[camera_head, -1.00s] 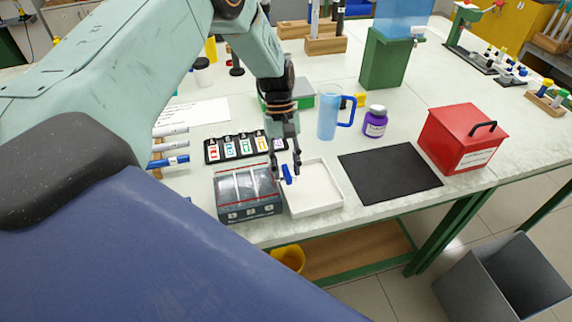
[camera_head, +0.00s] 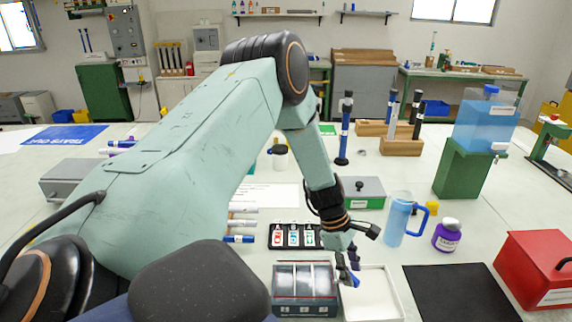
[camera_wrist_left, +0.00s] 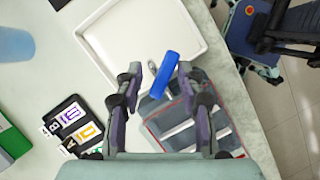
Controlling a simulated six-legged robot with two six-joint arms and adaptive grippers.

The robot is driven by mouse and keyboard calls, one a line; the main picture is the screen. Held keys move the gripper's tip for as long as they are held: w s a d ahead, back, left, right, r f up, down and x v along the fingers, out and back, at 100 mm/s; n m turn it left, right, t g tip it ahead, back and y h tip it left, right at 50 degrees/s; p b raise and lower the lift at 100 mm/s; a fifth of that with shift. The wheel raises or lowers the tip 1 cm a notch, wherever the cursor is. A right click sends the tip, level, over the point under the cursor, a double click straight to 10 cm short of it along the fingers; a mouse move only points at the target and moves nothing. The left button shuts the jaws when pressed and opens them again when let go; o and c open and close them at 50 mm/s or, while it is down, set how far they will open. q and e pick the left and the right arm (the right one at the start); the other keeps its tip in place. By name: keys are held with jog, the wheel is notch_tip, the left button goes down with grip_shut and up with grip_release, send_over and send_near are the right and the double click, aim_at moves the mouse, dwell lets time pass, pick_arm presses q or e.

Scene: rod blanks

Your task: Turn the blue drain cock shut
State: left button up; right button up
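A blue lever (camera_wrist_left: 162,76), which looks like the drain cock, shows at the edge of a white shallow tray (camera_wrist_left: 135,28) in the wrist view. A small grey metal piece is beside it. My left gripper (camera_wrist_left: 159,72) is open, with one finger on each side of the lever and a gap showing on both sides. In the head view my left gripper (camera_head: 347,266) points down over the left edge of the tray (camera_head: 388,285), and the blue lever (camera_head: 349,280) is partly hidden by its fingers. My right gripper is not in view.
A grey three-compartment box (camera_head: 306,309) stands left of the tray, with a black card holder (camera_head: 292,247) behind. A blue pitcher (camera_head: 397,220), a purple-labelled jar (camera_head: 447,236), a black mat (camera_head: 460,292) and a red box (camera_head: 540,265) are to the right.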

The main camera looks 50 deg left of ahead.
pick_arm(q)
jog(key=n+t+b, duration=0.1)
jog(key=n, duration=0.2)
jog(key=shift+w+f, duration=0.1)
jog(key=shift+f, duration=0.05)
jog(key=n+t+y+b, duration=0.1)
jog(key=n, duration=0.2)
jog(key=shift+b, duration=0.3)
jog(key=r+p, duration=0.2)
jog(key=shift+a+r+p, duration=0.15)
jog(key=shift+a+p, duration=0.15)
jog(key=shift+a, duration=0.05)
jog(key=p+v, duration=0.3)
jog(key=shift+s+r, duration=0.1)
jog(key=shift+s, duration=0.15)
jog(key=s+d+f+m+g+y+b, duration=0.1)
jog(key=s+d+f+m+b, duration=0.1)
jog(key=s+f+m+b, duration=0.2)
jog(key=s+d+f+m+g+y+b, duration=0.1)
jog(key=s+d+f+m+b, duration=0.2)
jog(key=s+f+m, duration=0.8)
jog(key=s+d+f+m+g+y+b, duration=0.1)
jog(key=s+d+f+m+b, duration=0.2)
jog(key=s+f+m+b, duration=0.3)
jog(key=s+f+m, duration=0.2)
jog(key=s, duration=0.2)
jog(key=shift+d, duration=0.25)
